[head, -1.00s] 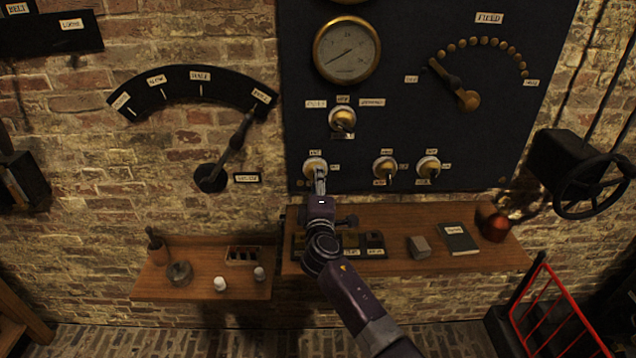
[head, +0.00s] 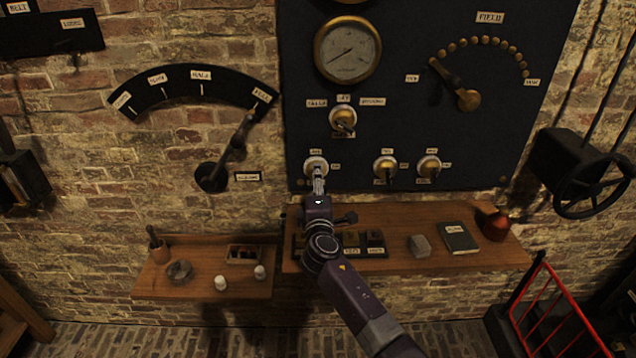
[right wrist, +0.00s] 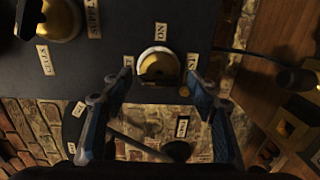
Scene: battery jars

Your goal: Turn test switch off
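The switch between my right fingers is a round brass knob on a white ring, in the right wrist view (right wrist: 158,65); it also shows in the head view (head: 316,163) at the panel's lower left. One label beside it reads ON; another, partly hidden by a finger, seems to end in ST. My right gripper (right wrist: 158,88) is open, its two fingers apart on either side of the knob; I cannot tell whether they touch it. In the head view my right gripper (head: 319,182) covers the knob's lower part, so its lever position is unclear. My left gripper is not in view.
The dark panel (head: 400,120) also holds two similar knobs (head: 386,166) (head: 429,166) to the right, and a larger one (head: 343,120) above. A wooden shelf (head: 400,222) with blocks and a book juts out below. A lever (head: 232,150) stands at left.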

